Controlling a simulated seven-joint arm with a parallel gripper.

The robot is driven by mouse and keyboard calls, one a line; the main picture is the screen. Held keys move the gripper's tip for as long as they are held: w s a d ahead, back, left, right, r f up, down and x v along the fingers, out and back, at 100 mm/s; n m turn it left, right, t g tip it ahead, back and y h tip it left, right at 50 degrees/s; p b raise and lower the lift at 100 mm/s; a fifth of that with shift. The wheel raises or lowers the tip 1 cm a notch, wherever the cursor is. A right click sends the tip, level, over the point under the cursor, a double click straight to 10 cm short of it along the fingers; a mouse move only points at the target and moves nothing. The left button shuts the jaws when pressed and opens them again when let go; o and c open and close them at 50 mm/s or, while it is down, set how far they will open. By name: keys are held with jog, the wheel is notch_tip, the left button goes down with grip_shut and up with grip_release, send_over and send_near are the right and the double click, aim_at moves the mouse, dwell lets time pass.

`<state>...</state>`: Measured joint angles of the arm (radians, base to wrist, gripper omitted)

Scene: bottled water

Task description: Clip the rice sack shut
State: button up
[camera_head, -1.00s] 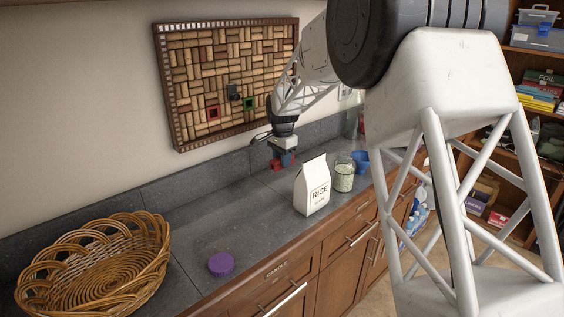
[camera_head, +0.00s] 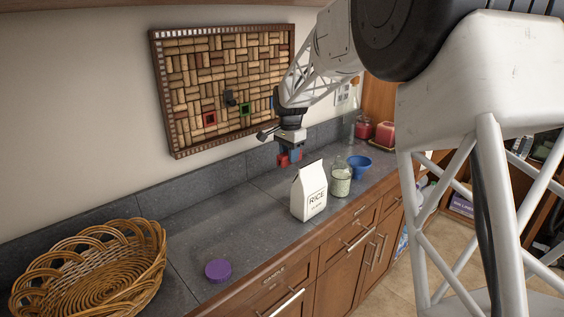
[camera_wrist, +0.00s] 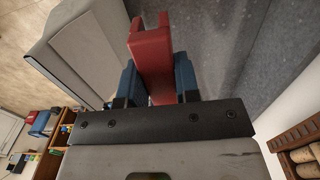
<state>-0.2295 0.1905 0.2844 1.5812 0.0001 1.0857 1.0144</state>
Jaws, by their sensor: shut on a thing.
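The white rice sack (camera_head: 309,192) stands upright on the grey counter, its top narrowing to a ridge. My gripper (camera_head: 292,155) is shut on a red clip (camera_head: 283,160), just above and behind the sack's top in the head view. In the wrist view the red clip (camera_wrist: 151,62) sits between my blue fingers, its forked end pointing away. A pale grey surface beside it, apparently the sack (camera_wrist: 78,55), fills the upper left. The clip looks apart from the sack; the exact gap is unclear.
A glass jar of rice (camera_head: 340,180) and a blue bowl (camera_head: 358,165) stand right of the sack. Red candles (camera_head: 384,134) are farther back. A purple lid (camera_head: 218,270) and a wicker basket (camera_head: 100,272) lie left. Counter between lid and sack is clear.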

notch_tip(320, 180, up, 9)
send_over(311, 163)
jog(key=shift+s+r, duration=0.1)
jog(key=shift+r, duration=0.05)
jog(key=shift+f, duration=0.2)
jog(key=shift+f, duration=3.15)
jog(key=shift+f, duration=0.45)
dwell(0.6)
jog(key=o, duration=1)
jog(key=shift+c, duration=0.2)
jog(key=shift+o, duration=0.4)
jog(key=o, duration=0.4)
